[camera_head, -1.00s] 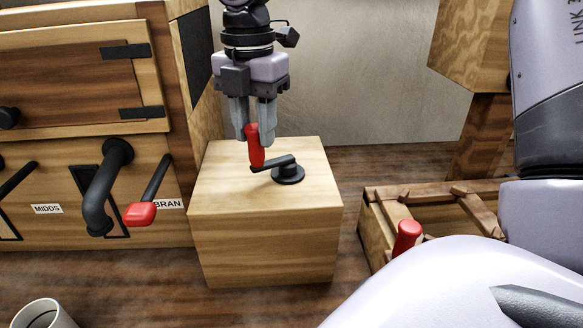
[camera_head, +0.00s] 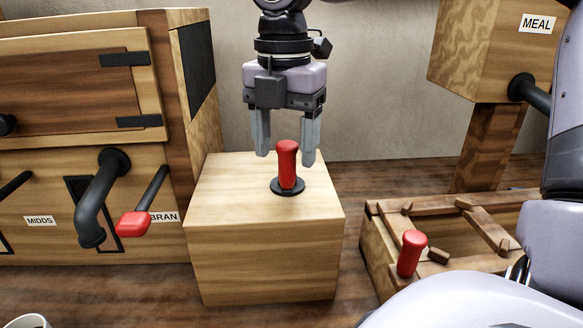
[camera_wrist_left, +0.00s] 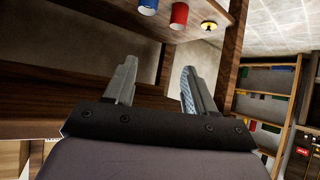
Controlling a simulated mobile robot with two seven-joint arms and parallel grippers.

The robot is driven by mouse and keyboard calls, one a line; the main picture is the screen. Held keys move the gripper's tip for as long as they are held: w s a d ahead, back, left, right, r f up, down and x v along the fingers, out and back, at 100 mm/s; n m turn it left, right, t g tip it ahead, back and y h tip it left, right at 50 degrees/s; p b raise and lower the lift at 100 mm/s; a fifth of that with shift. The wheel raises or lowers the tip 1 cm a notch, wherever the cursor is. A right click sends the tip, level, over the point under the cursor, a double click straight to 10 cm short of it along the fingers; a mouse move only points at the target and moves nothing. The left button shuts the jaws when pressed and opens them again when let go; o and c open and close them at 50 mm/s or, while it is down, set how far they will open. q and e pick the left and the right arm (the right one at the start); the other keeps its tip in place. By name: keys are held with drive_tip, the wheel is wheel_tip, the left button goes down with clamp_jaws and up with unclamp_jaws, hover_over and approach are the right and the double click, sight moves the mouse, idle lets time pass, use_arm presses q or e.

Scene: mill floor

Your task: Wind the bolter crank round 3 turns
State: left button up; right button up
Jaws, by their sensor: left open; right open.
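The bolter crank's red handle (camera_head: 287,165) stands upright on a wooden box. Its black round base (camera_head: 288,187) shows below the handle; the crank arm is hidden behind the handle. My right gripper (camera_head: 286,155) hangs from above with its fingers pointing down. It is open, its fingers apart on either side of the handle's upper part and seemingly behind it; I cannot tell whether they touch it. My left gripper (camera_wrist_left: 155,85) shows in the left wrist view, open and empty, away from the crank.
A wooden cabinet (camera_head: 85,140) with black pipes and a red-tipped lever (camera_head: 133,223) stands left of the crank box (camera_head: 265,260). A wooden frame with another red handle (camera_head: 411,253) is at the right. A white cup (camera_head: 28,321) sits at bottom left.

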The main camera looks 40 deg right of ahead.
wheel_tip(320, 180, up, 6)
drive_tip(key=p, duration=0.4)
drive_tip(key=shift+r+p, duration=1.3)
drive_tip(key=shift+r, duration=0.15)
